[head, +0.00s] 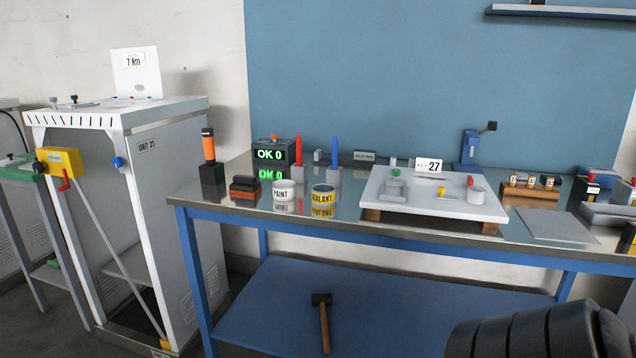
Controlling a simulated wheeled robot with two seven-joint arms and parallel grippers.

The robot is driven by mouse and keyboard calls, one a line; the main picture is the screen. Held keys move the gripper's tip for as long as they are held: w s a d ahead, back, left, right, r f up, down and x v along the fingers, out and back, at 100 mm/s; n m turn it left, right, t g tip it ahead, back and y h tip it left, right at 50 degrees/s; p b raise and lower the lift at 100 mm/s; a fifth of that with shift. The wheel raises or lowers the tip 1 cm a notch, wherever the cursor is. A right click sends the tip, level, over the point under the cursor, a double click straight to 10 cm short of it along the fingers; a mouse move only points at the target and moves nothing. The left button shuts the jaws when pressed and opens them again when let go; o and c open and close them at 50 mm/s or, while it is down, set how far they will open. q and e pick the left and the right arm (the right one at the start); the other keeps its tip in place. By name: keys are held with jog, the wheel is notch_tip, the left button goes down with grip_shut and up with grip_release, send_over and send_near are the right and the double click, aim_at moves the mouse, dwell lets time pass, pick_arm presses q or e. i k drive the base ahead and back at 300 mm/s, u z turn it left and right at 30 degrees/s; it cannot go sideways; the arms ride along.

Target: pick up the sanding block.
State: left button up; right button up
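A small block with a dark top and reddish-brown layers (244,187), which looks like the sanding block, lies near the left end of the steel-topped workbench (345,219). It sits left of the white paint can (284,191) and right of a dark holder with an orange-and-black tool standing in it. Nothing covers it from this side. Neither of my grippers is in view. A black ribbed part of my arm shows at the bottom right, well away from the block.
A yellow sealant can (323,197), an OK 0 display box (272,152) and a white board on wooden supports (434,204) share the bench. A grey cabinet (170,190) stands left. A mallet (323,318) lies on the blue lower shelf (390,310).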

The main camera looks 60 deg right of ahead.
aim_at(244, 185)
jog(key=z, duration=1.35)
